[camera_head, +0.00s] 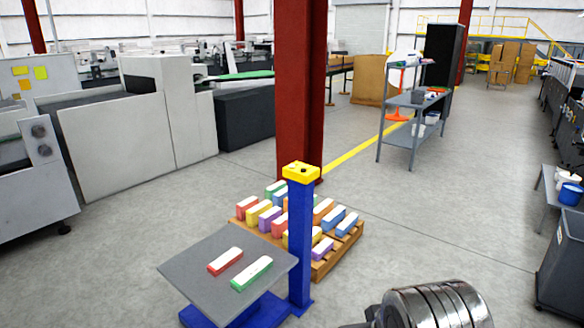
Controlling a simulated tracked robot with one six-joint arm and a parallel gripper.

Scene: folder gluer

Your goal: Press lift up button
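A lift stands in front of me. It has a blue column (301,245) with a yellow control box (301,172) on top. A small dark button (303,170) shows on the box's top face; I cannot read any up or down marking. The lift's grey platform (200,268) is on the left of the column and carries a red-and-white box (225,261) and a green-and-white box (251,273). A metallic part of my arm shows at the bottom edge, right of the column and apart from it. My gripper's fingers are not in view.
A wooden pallet (322,268) with several coloured boxes stands right behind the column. A red steel pillar (301,90) rises beyond it. A grey shelf cart (412,120) is farther back right. A grey bin (562,262) stands at the right edge. Floor between pallet and bin is clear.

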